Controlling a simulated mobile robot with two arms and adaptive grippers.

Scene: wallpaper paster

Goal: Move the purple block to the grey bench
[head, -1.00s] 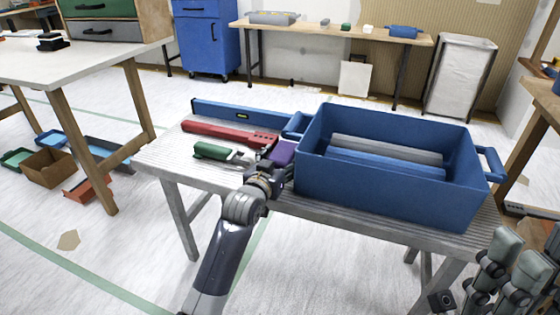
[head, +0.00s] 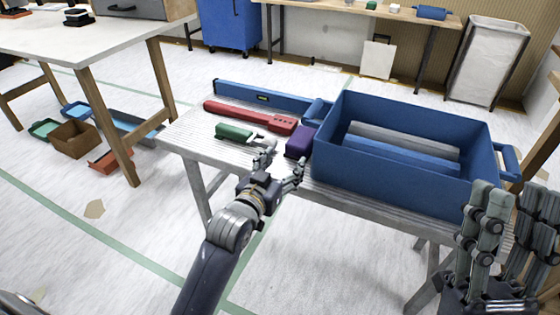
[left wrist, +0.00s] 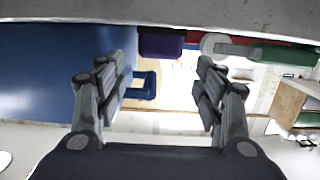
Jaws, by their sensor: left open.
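The purple block (head: 299,141) rests on the grey bench (head: 195,141), close beside the left end of the blue crate. It also shows at the top of the left wrist view (left wrist: 161,43). My left gripper (head: 283,158) is open and empty at the bench's front edge, just in front of the block and apart from it. In the left wrist view its two fingers (left wrist: 160,68) are spread wide, with the block beyond them. My right gripper (head: 514,205) is at the lower right with its fingers spread, in front of the crate's right end.
A green-handled tool (head: 234,131), a red tool (head: 245,116) and a blue level (head: 264,97) lie left of the block. A white-topped table (head: 95,45) stands at left.

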